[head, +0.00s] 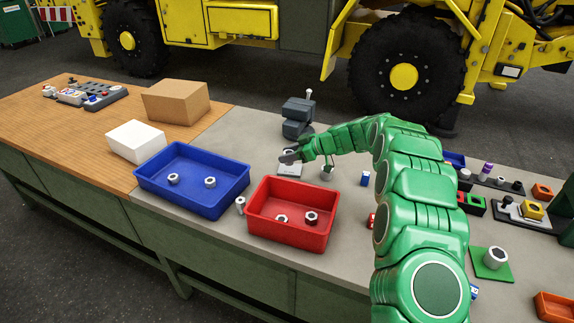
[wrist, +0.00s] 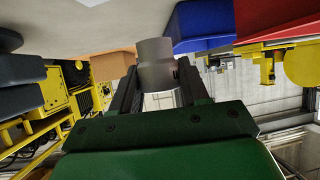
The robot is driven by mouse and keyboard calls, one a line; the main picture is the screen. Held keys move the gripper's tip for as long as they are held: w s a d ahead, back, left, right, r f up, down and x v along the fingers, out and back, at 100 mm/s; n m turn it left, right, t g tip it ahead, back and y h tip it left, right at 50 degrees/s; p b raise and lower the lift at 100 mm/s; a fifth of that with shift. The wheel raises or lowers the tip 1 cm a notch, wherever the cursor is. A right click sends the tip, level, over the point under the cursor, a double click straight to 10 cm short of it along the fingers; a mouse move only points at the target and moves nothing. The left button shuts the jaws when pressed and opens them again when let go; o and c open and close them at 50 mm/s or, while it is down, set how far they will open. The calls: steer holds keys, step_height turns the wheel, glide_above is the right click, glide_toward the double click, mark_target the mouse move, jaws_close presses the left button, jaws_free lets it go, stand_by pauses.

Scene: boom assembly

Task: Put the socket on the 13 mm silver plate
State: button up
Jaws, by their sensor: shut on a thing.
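My gripper (head: 288,156) is over the grey part of the bench in the head view, at the end of my green arm. In the wrist view my gripper (wrist: 157,78) is shut on a grey metal socket (wrist: 154,50), a cylinder held between the two dark fingers. In the head view the socket is too small to separate clearly from the fingers. A light silver plate (head: 291,171) lies just below the gripper, partly covered by it. I cannot read any size marking on it. I cannot tell whether the socket touches the plate.
A red tray (head: 262,236) and a blue tray (head: 158,200), with metal parts inside, stand nearby. A dark grey vise-like block (head: 297,112) stands behind. A green plate (head: 478,264) lies at the right.

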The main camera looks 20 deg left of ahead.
steer(key=shift+w+a+f, duration=0.35)
steer(key=shift+w+f, duration=0.15)
steer(key=shift+f, duration=0.2)
steer(key=shift+w+a+f, duration=0.3)
steer(key=shift+w+f, duration=0.15)
steer(key=shift+f, duration=0.3)
steer(key=shift+w+a+f, duration=0.35)
steer(key=shift+w+f, duration=0.15)
steer(key=shift+f, duration=1.75)
steer(key=o, duration=1.2)
steer(key=shift+c, duration=0.2)
steer(key=v, duration=1.2)
steer(key=shift+r, duration=0.15)
